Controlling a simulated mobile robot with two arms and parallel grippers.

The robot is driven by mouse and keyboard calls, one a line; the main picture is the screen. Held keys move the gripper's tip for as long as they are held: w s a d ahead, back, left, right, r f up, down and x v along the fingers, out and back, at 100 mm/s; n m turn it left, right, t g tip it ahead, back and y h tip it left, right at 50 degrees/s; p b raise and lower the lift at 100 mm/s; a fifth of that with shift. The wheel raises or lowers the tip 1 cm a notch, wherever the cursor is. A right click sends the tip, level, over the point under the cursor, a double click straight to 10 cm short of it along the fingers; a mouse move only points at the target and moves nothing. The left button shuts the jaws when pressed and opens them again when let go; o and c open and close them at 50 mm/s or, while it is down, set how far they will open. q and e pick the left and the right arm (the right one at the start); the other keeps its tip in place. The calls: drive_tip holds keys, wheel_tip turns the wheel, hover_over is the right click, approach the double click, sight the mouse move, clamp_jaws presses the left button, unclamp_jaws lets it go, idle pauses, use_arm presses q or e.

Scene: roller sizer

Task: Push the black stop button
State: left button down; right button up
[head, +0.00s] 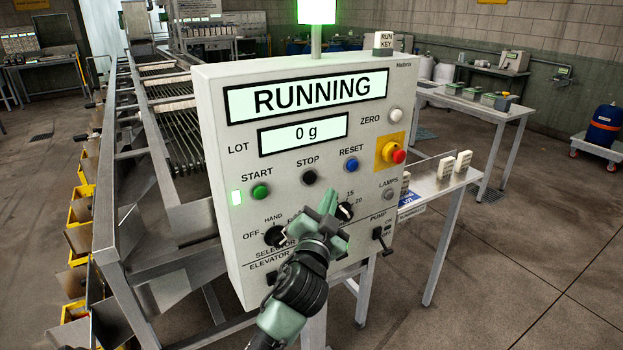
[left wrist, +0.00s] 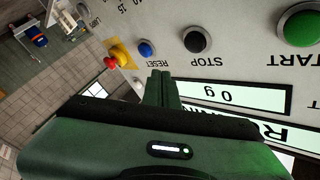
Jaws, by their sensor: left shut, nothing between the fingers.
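The black stop button (head: 308,177) sits on the control panel (head: 225,120) under the word STOP, between the green start button (head: 260,191) and the blue reset button (head: 351,165). It shows uncovered in the left wrist view (left wrist: 197,39), where the picture is upside down. My left gripper (head: 329,200) is shut and empty. In the head view its fingertips appear below and right of the stop button, near the dial marked 15 and 20. In the left wrist view the fingertips (left wrist: 162,75) point between the stop and reset buttons. No contact with the button shows. My right gripper is not in view.
The panel display (head: 305,95) reads RUNNING, the lot display (head: 303,133) reads 0 g, and the lamp beside START is lit. A red knob on a yellow plate (head: 391,153) is at right. Selector (head: 275,236) and pump (head: 382,238) switches stick out below.

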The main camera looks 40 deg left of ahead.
sight(310, 178)
use_arm(q)
drive_tip(key=shift+w+a, duration=0.35)
drive_tip(key=shift+a, duration=0.45)
drive_tip(key=shift+w+a, duration=0.3)
drive_tip(key=shift+a, duration=0.45)
drive_tip(key=shift+w+a, duration=0.35)
drive_tip(key=shift+a, duration=0.45)
drive_tip(key=shift+a, duration=0.1)
drive_tip(key=shift+w+a, duration=0.15)
drive_tip(key=shift+a, duration=0.15)
drive_tip(key=shift+w+a+p, duration=0.2)
drive_tip(key=shift+a+p, duration=0.1)
drive_tip(key=shift+a, duration=0.2)
idle(0.8)
drive_tip(key=shift+d, duration=0.15)
drive_tip(key=shift+s+d, duration=0.4)
drive_tip(key=shift+d, duration=0.3)
drive_tip(key=shift+d+f, duration=0.1)
